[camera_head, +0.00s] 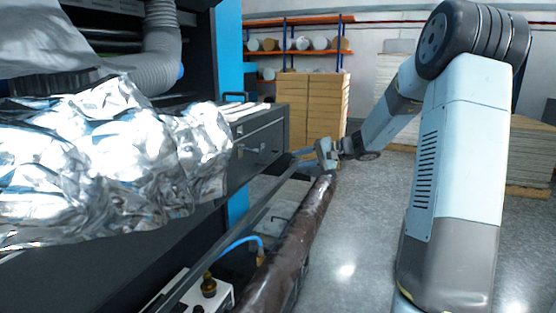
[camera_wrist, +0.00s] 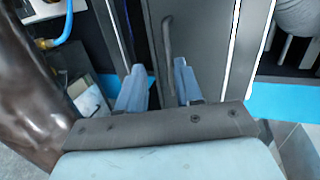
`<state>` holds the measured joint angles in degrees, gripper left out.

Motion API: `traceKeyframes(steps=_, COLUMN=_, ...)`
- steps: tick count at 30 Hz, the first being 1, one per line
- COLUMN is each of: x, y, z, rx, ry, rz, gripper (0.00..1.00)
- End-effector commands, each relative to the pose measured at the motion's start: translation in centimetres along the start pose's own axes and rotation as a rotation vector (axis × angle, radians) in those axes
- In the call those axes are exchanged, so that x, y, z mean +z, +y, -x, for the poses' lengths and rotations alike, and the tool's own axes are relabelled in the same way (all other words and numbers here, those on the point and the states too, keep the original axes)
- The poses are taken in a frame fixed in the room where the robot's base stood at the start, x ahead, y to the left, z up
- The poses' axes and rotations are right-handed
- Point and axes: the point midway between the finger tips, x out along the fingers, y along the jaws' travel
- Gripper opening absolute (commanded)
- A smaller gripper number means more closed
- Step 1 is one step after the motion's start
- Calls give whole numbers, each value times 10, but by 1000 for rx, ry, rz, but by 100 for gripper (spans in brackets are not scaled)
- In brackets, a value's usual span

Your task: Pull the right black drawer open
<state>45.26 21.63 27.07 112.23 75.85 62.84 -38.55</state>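The right black drawer (camera_head: 258,148) is a dark box front under the machine's table in the head view, and it looks shut. Its slim dark handle is faint there. In the wrist view the dark drawer front (camera_wrist: 205,45) fills the upper middle, and the curved handle (camera_wrist: 168,38) runs up and down in the picture. My gripper (camera_wrist: 158,66) is open and empty, its two pale blue fingers pointing at the drawer front. The handle lies ahead of the gap, towards the right finger. In the head view my gripper (camera_head: 318,153) is right of the drawer, apparently apart from it.
A long dark brown roll (camera_head: 292,245) slants below my gripper; it is at the left in the wrist view (camera_wrist: 28,90). Crumpled silver foil (camera_head: 110,160) covers the table left of the drawer. Stacked tan boxes (camera_head: 312,108) stand behind. The floor (camera_head: 365,225) right of the roll is clear.

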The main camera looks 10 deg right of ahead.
Motion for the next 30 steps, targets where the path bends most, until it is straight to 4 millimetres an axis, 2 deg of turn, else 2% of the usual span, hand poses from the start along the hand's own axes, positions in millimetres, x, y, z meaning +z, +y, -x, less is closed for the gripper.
traceKeyframes(steps=1, x=-13, y=4, z=5, rx=-35, ry=20, rz=-16, gripper=35)
traceKeyframes(steps=4, x=-30, y=8, z=11, rx=-87, ry=48, rz=-31, gripper=35)
traceKeyframes(steps=8, x=-41, y=10, z=15, rx=-120, ry=69, rz=-39, gripper=35)
traceKeyframes(steps=11, x=-43, y=10, z=11, rx=-126, ry=72, rz=-41, gripper=35)
traceKeyframes(steps=17, x=-44, y=7, z=-16, rx=-125, ry=69, rz=-41, gripper=35)
traceKeyframes(steps=30, x=-50, y=-2, z=-90, rx=-123, ry=70, rz=-40, gripper=35)
